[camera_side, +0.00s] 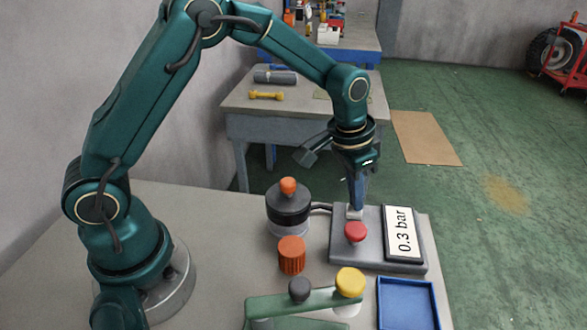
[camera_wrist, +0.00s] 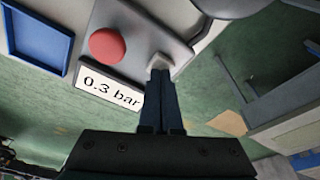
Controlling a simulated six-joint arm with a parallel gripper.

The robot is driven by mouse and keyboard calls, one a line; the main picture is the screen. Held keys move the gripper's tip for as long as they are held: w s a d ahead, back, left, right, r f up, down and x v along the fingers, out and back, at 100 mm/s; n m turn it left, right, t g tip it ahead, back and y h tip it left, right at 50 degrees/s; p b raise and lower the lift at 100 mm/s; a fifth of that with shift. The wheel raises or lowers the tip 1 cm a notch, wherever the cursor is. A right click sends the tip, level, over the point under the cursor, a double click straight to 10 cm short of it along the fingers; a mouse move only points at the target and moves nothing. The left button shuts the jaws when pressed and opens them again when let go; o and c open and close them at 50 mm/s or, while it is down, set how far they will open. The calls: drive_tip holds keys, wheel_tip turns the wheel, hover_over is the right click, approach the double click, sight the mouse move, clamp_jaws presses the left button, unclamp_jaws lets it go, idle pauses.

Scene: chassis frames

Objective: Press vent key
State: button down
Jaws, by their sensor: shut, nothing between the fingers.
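A grey control panel (camera_side: 380,255) on the bench carries a red round button (camera_side: 356,231), a small pale grey key (camera_side: 354,212) behind it, and a display (camera_side: 403,232) reading "0.3 bar". No label marks which one is the vent key. My gripper (camera_side: 356,203) points down with its fingers together and empty, its tips at the pale key. In the wrist view the fingertips (camera_wrist: 161,72) overlap the pale key (camera_wrist: 172,64) and hide part of it; contact or how far it is pressed cannot be told. The red button (camera_wrist: 106,45) is clear of the fingers.
A dark cylinder with an orange knob (camera_side: 288,208) stands left of the panel, joined to it by a hose. An orange ribbed cap (camera_side: 292,255), a green block (camera_side: 290,308) with grey and yellow knobs, and a blue tray (camera_side: 407,304) lie nearer the camera.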

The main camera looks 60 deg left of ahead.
drive_tip(key=shift+f, duration=0.4)
drive_tip(key=shift+r, duration=1.05)
drive_tip(key=shift+r, duration=2.5)
